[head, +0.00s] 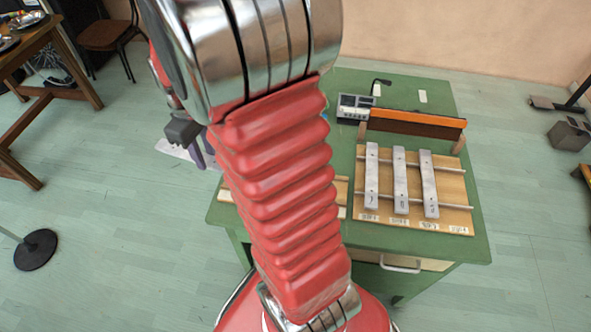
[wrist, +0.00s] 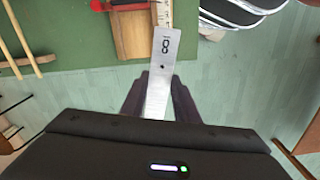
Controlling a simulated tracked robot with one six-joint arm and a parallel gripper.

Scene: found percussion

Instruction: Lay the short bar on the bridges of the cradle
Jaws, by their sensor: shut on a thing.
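My gripper (wrist: 160,92) is shut on a pale metal bar (wrist: 164,55) with stamped marks and a small dark hole. The bar points away from the jaws over the edge of the green table; its near part is between the fingers. In the head view my gripper (head: 195,145) is at the left of the table, partly hidden by my arm. The cradle (head: 456,188) is a wooden board at the table's right with two thin rod bridges (head: 455,206). Three metal bars (head: 400,180) lie across them; the right end of the bridges is bare.
The green table (head: 345,85) also bears a grey device (head: 354,107) and an orange-brown rail (head: 415,124) behind the cradle. Part of another board shows beside my arm. Two wooden sticks (wrist: 22,40) lie at left in the wrist view. A brown table (head: 40,60) stands far left.

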